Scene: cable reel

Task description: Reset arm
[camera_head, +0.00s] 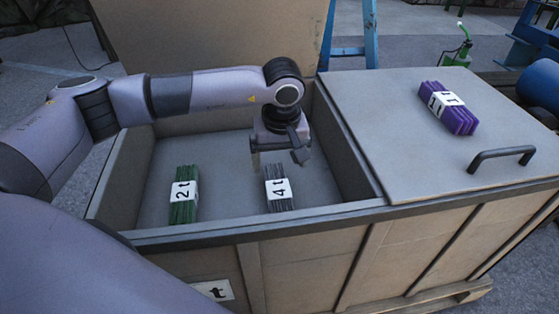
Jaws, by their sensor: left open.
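My left arm comes in from the left and reaches over the open compartment of a large wooden crate (300,226). My left gripper (278,163) points down, open, above a grey bundle (276,172) with a white "4 t" label. The gripper looks apart from the bundle, though the exact gap is hard to tell. A green bundle (183,211) with a white "2 t" label lies to the left on the compartment floor. My right gripper is not in view.
A purple bundle (459,122) labelled "1 t" lies on the closed lid (395,125), near its dark handle (501,155). A raised lid (210,35) stands behind the compartment. A green spray bottle (461,50) and blue frames are beyond the crate.

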